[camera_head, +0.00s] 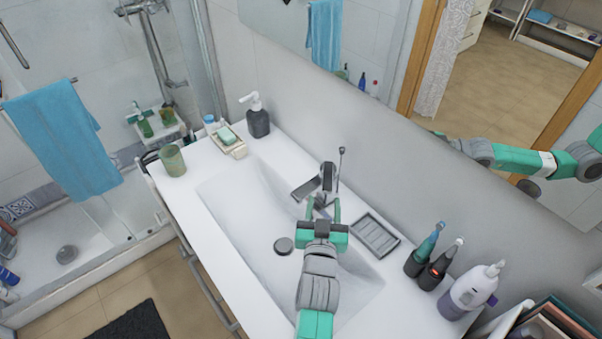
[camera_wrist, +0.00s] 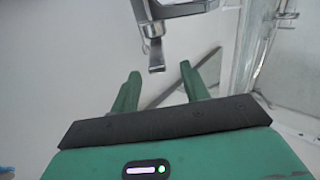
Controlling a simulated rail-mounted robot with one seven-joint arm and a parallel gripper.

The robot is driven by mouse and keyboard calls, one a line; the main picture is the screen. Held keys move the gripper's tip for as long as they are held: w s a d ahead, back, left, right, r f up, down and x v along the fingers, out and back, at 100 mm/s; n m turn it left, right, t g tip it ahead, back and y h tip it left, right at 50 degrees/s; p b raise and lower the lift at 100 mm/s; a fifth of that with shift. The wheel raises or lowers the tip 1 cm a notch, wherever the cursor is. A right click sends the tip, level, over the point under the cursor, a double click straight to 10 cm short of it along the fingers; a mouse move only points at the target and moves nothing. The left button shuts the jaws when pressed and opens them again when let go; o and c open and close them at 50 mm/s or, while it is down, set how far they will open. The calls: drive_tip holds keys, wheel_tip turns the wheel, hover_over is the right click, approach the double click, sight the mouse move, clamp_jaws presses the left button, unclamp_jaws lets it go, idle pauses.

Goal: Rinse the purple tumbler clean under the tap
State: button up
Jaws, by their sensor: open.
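My gripper (camera_head: 324,208) is open and empty, over the right part of the sink basin (camera_head: 238,205), close to the tap (camera_head: 328,177). In the wrist view its two green fingers (camera_wrist: 160,73) are spread, with the grey metal tap (camera_wrist: 153,28) just beyond and between their tips. I cannot tell whether they touch it. No water shows. I see no clearly purple tumbler; a greenish tumbler (camera_head: 172,160) stands upright on the counter's far left corner, well away from my gripper.
A soap dish (camera_head: 230,143) and dark pump bottle (camera_head: 258,118) stand left of the tap. A grey tray (camera_head: 375,236), two toothbrush holders (camera_head: 432,268) and a white bottle with a purple label (camera_head: 472,290) stand to the right. A mirror (camera_head: 330,50) hangs behind. The basin's left part is clear.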

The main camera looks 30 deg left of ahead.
sight(328, 183)
drive_tip(key=x, duration=0.2)
drive_tip(key=b+x, duration=0.1)
drive_tip(key=x, duration=0.1)
drive_tip(key=b+x, duration=0.1)
drive_tip(key=x, duration=0.1)
drive_tip(key=shift+w+d, duration=0.15)
drive_tip(key=shift+w, duration=0.3)
drive_tip(key=shift+w+r, duration=0.1)
drive_tip(key=shift+w, duration=0.2)
